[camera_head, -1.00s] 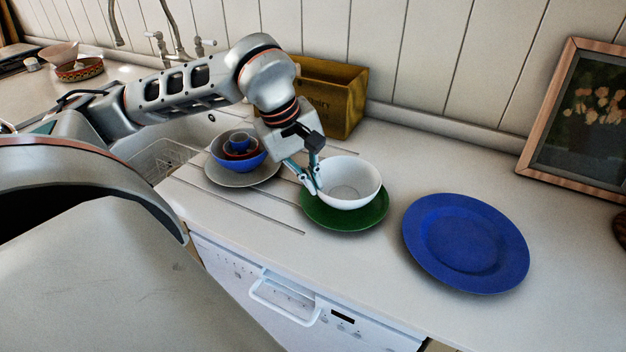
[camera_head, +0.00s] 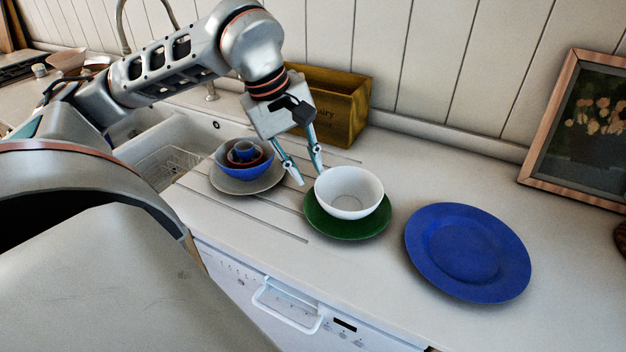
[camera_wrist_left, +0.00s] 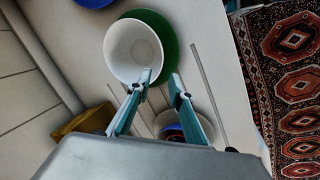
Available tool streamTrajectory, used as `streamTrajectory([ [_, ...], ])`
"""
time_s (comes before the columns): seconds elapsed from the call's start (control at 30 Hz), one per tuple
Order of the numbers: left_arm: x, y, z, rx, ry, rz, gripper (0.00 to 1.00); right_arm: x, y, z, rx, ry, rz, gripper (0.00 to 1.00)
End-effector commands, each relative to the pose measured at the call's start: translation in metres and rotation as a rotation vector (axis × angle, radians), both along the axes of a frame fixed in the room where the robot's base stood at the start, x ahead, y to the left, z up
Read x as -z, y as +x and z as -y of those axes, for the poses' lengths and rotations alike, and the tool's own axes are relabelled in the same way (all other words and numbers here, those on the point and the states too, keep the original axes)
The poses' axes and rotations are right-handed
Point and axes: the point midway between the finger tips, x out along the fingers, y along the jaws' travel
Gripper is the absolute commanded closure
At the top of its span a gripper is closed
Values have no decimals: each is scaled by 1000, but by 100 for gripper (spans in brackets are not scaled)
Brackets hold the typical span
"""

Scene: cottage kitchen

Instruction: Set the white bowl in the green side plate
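The white bowl (camera_head: 349,194) stands upright in the green side plate (camera_head: 336,228) on the counter. In the left wrist view the bowl (camera_wrist_left: 133,47) sits off-centre over the green plate (camera_wrist_left: 167,40), whose rim shows on one side. My left gripper (camera_head: 309,174) is open and empty, just beyond the bowl's left rim in the head view. Its two fingertips (camera_wrist_left: 161,80) are apart in the left wrist view, with one close to the bowl's rim; I cannot tell whether it touches. My right gripper is in neither view.
A blue plate (camera_head: 467,251) lies to the right. Nested bowls (camera_head: 243,157) stand on a grey plate (camera_head: 247,184) to the left, beside the sink (camera_head: 178,150). A yellow box (camera_head: 335,104) stands behind, and a framed picture (camera_head: 586,125) leans at the right. The counter's front is clear.

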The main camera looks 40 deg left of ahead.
Motion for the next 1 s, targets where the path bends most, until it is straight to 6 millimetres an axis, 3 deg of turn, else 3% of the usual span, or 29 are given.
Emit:
streamTrajectory([
  [0.1,-24,-6,-3,-1,0,4,79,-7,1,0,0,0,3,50],
  [0.3,-44,-12,-6,-1,0,1,79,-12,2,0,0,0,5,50],
  [1.0,-47,-14,-7,0,0,0,79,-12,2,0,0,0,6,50],
])
